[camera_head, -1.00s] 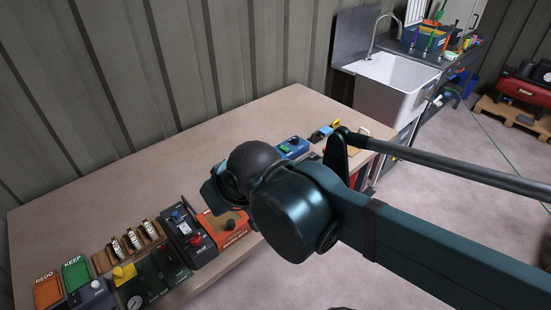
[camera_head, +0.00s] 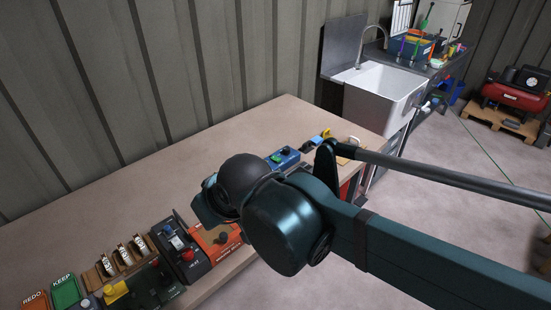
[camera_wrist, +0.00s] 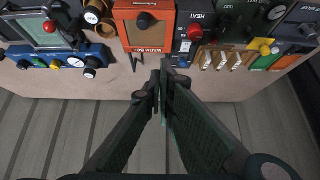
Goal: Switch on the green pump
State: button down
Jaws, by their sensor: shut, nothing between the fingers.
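My gripper (camera_wrist: 162,82) shows in the wrist view with its dark fingers together and empty. The fingertips appear just below the orange box in that picture, over the bench edge; I cannot tell their height. In the head view my arm hides the fingers. A dark green unit with a yellow knob (camera_head: 142,290) stands near the front edge of the bench at lower left. It appears at right in the wrist view, its yellow knob (camera_wrist: 265,50) clear of the gripper. No readable label confirms it as the green pump. Its switch state cannot be told.
Beside the green unit are a dark HEAT box (camera_wrist: 194,20) with a red knob and an orange box (camera_wrist: 125,30) with a dark knob. A blue box (camera_head: 284,157) stands beyond my arm. The back of the bench (camera_head: 130,190) is clear. A sink (camera_head: 380,92) is beyond.

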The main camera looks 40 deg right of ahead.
jog(key=shift+w+d+r, duration=0.1)
jog(key=w+d+r+n+g+h+p, duration=0.1)
jog(key=w+d+r+n+g+p, duration=0.3)
jog(key=w+d, duration=0.4)
jog(key=n+g+y+p, duration=0.1)
jog(key=n+g+p, duration=0.4)
jog(key=n+p, duration=0.75)
send_over(279, 160)
jog(key=w+b, duration=0.2)
notch_tip(279, 160, down, 6)
jog(key=n, duration=0.1)
jog(key=shift+w, duration=0.2)
jog(key=shift+d+f+n, duration=0.1)
jog(key=shift+f+n, duration=0.05)
jog(key=shift+n, duration=0.1)
jog(key=f, duration=0.4)
jog(key=s+f, duration=0.1)
jog(key=f, duration=0.4)
jog(key=s+f, duration=0.1)
jog(key=f, duration=0.3)
jog(key=shift+f+p, duration=0.3)
jog(key=shift+p, duration=0.1)
